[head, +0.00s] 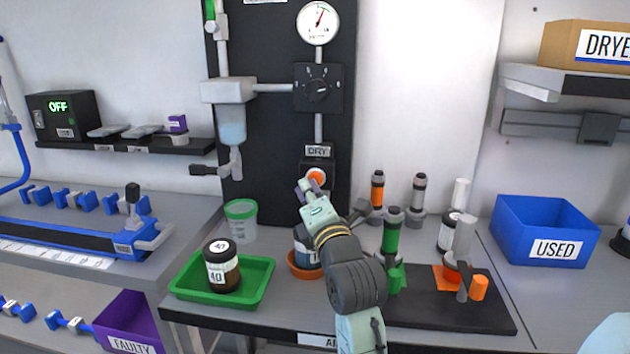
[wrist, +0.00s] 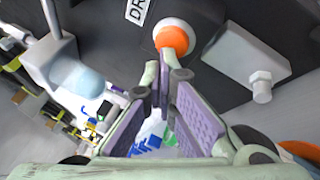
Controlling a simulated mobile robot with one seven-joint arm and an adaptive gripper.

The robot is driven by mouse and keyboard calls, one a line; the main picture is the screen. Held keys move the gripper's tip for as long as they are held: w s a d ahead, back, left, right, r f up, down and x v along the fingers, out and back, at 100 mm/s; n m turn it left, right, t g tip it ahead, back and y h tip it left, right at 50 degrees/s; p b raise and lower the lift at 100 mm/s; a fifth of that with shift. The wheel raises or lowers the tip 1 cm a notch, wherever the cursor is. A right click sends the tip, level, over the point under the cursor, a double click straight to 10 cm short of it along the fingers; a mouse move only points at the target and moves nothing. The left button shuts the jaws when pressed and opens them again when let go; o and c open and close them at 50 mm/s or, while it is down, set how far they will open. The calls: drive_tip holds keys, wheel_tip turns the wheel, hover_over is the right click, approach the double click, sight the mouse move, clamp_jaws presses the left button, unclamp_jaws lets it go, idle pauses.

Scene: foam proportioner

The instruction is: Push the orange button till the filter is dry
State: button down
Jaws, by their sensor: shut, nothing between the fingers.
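The orange button (head: 317,175) sits in a dark box under the DRY label (head: 318,151) on the black panel. In the wrist view the button (wrist: 173,40) is a domed orange cap in a pale ring, just beyond my fingertips. My gripper (head: 307,187) is shut and empty, its tips at the button's lower left in the head view. I cannot tell whether they touch it. The filter (head: 232,124), a bluish translucent bowl under a grey housing, hangs left of the button; it also shows in the wrist view (wrist: 78,78). Whether it holds moisture is unclear.
A gauge (head: 318,22) and a dial (head: 317,88) are above the button. A green tray (head: 255,287) holds a dark jar (head: 222,265). Several bottle-like tools stand right of my arm.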

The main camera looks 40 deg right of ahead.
drive_tip(key=shift+w+d, duration=0.2)
drive_tip(key=shift+d, duration=0.1)
idle(0.4)
drive_tip(key=shift+a+b, duration=0.1)
drive_tip(key=shift+b, duration=0.25)
drive_tip(key=shift+s+a+b, duration=0.4)
drive_tip(key=shift+s+a, duration=0.15)
drive_tip(key=shift+a, duration=0.1)
drive_tip(key=shift+s+a+b, duration=0.8)
drive_tip(key=shift+s+a, duration=0.8)
drive_tip(key=shift+a, duration=0.2)
